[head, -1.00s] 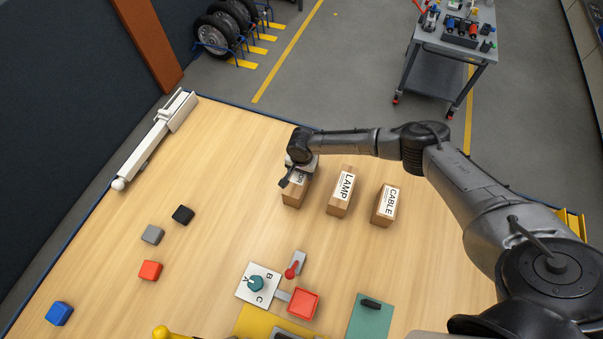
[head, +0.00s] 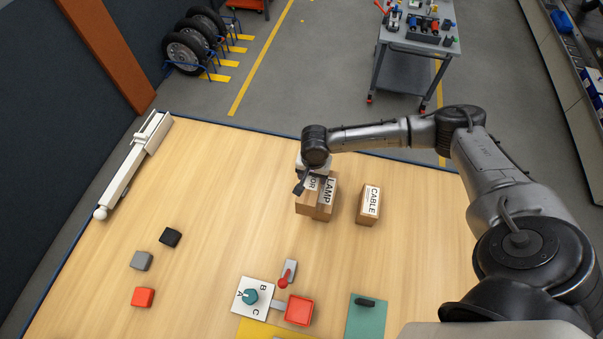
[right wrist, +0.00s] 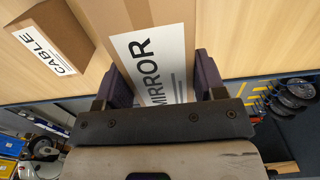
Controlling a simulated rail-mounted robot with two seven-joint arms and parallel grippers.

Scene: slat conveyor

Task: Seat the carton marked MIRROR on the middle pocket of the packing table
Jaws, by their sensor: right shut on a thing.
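The MIRROR carton (head: 305,206) is brown with a white label, partly covered by my wrist in the head view. My right gripper (head: 308,178) is shut on it from above. In the right wrist view the fingers (right wrist: 162,82) grip both sides of the carton (right wrist: 128,22), and the label reads MIRROR. My left gripper is out of view. I cannot make out a packing table with pockets.
The CABLE carton (head: 369,205) stands to the right on the wooden surface (head: 215,200). Black (head: 170,237), grey (head: 141,260) and red (head: 143,297) blocks lie at left. A dial plate (head: 262,285), red lever (head: 284,281) and red tray (head: 299,310) are near the front.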

